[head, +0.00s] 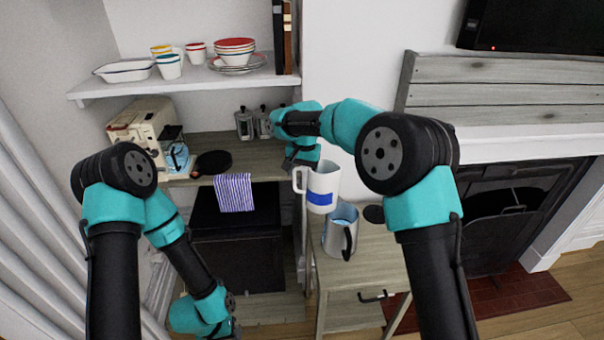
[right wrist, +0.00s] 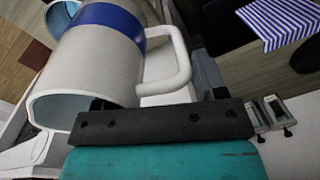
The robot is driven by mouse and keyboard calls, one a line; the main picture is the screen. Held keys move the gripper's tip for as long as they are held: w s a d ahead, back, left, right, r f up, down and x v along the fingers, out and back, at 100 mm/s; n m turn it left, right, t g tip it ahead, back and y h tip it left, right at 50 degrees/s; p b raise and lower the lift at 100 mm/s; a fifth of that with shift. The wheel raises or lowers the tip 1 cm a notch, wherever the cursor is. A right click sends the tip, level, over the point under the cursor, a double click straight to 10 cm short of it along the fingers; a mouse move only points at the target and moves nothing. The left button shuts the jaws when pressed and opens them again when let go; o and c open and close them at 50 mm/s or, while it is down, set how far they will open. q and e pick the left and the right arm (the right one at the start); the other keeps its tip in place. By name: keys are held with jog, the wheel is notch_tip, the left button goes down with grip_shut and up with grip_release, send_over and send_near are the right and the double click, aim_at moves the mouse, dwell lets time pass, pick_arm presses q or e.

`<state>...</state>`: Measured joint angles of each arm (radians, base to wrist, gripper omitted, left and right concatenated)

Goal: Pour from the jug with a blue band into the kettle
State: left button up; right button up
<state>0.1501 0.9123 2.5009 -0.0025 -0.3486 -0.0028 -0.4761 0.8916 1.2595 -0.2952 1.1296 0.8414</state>
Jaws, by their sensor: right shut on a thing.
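The white jug with a blue band (head: 324,183) is held in the air just above and left of the kettle, nearly upright in the head view. It fills the left of the right wrist view (right wrist: 100,62). My right gripper (head: 297,163) is shut on the jug, by its handle side; the fingertips are mostly hidden. The grey metal kettle (head: 337,241), with a black handle and open top, stands on the small side table below the jug. My left arm's end (head: 205,315) hangs low at the bottom left, with its fingers not visible.
A dark round lid or disc (head: 374,214) lies beside the kettle on the wooden side table (head: 375,262). The counter behind holds a coffee machine (head: 140,126), a dark pan (head: 212,163) and a striped cloth (head: 234,192). A shelf (head: 190,82) with dishes is above.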

jog(key=shift+r, duration=1.55)
